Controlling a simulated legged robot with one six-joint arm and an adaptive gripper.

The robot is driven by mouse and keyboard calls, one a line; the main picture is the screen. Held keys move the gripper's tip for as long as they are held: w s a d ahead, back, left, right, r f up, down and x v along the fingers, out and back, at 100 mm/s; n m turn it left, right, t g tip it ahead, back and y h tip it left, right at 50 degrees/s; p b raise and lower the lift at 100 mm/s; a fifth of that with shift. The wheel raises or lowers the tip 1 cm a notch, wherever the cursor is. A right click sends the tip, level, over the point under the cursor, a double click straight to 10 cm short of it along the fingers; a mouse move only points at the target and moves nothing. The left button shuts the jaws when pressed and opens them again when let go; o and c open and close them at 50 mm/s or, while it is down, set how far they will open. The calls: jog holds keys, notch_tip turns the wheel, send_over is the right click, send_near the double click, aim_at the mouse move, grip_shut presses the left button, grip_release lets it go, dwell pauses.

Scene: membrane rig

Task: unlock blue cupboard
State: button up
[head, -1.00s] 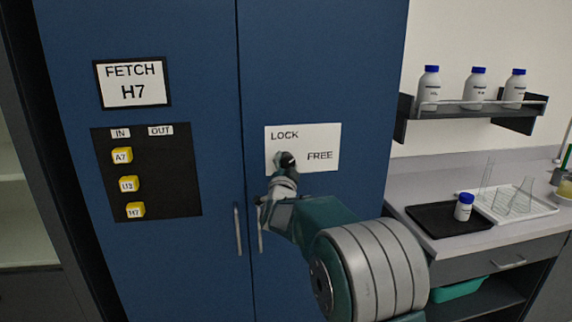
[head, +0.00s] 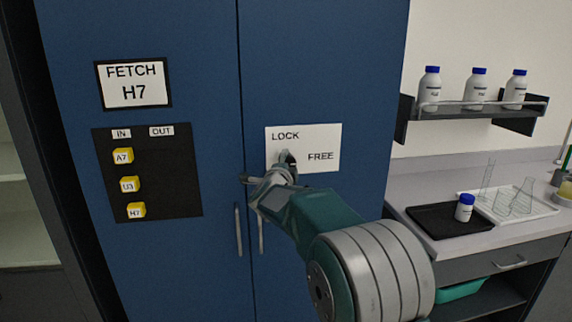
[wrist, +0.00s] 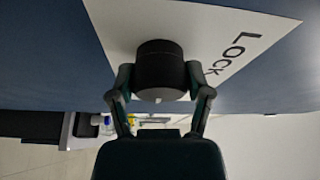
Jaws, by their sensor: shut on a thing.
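The blue cupboard (head: 320,60) stands ahead with its two doors closed. A white plate marked LOCK and FREE (head: 310,135) is on its right door, and the plate also shows in the wrist view (wrist: 235,28). My gripper (head: 285,160) is at the lower left part of this plate. In the wrist view a dark round knob (wrist: 160,62) sits between the two fingers of my gripper (wrist: 160,82), which are shut on its sides. In the head view the gripper hides most of the knob, and its pointing direction cannot be told.
Two upright door handles (head: 238,230) are just below my gripper. A black board (head: 170,190) with yellow tags and a FETCH H7 sign (head: 133,82) are on the left door. A counter with a black tray (head: 435,222) and a bottle shelf (head: 470,118) stand at right.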

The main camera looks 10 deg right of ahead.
jog(key=shift+f, duration=0.3)
jog(key=o, duration=1.1)
jog(key=shift+o, duration=0.2)
jog(key=shift+r, duration=0.15)
jog(key=shift+s+a, duration=0.1)
jog(key=shift+s, duration=0.1)
jog(key=v, duration=1.1)
jog(key=shift+s+a, duration=0.2)
